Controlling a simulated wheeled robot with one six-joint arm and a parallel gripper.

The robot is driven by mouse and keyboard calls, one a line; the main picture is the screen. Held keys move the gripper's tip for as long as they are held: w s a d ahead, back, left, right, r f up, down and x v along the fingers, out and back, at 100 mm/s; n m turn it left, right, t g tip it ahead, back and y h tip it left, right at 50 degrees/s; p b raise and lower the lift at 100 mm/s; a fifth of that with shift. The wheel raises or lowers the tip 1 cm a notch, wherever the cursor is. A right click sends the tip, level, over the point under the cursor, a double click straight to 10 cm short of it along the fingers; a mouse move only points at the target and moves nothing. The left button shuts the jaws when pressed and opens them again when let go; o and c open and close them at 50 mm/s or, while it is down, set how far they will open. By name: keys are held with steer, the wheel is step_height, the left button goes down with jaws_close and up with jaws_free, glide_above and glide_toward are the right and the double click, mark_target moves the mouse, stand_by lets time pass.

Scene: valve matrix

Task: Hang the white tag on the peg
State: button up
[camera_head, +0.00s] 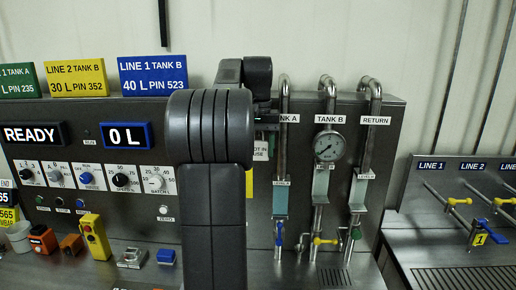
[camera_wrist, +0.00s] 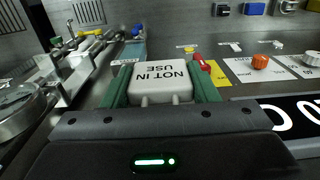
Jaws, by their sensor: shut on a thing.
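The white tag (camera_wrist: 160,80), lettered NOT IN USE, is between the green fingers of my gripper (camera_wrist: 160,88) in the wrist view, where its lettering is upside down. My gripper is shut on it. In the head view the tag (camera_head: 262,147) shows only in part to the right of my arm, in front of the panel. A small red stub (camera_wrist: 202,62) shows just beside the right finger, in front of a yellow plate (camera_wrist: 222,77) in the wrist view. I cannot tell whether this stub is the peg. In the head view my arm hides that area, leaving only a strip of yellow.
Upright pipes with a gauge (camera_head: 330,146), a blue valve handle (camera_head: 279,233) and a yellow one (camera_head: 326,240) stand right of my arm. Dials (camera_head: 122,180) and a 0 L display (camera_head: 127,135) are on the left. A yellow control box (camera_head: 95,236) stands on the ledge.

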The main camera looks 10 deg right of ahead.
steer(key=shift+w+d, duration=0.15)
steer(key=shift+w, duration=0.35)
steer(key=shift+w+d+f, duration=0.15)
steer(key=shift+w+f, duration=0.35)
steer(key=shift+w, duration=0.1)
steer(key=o, duration=1)
steer(key=shift+o, duration=0.2)
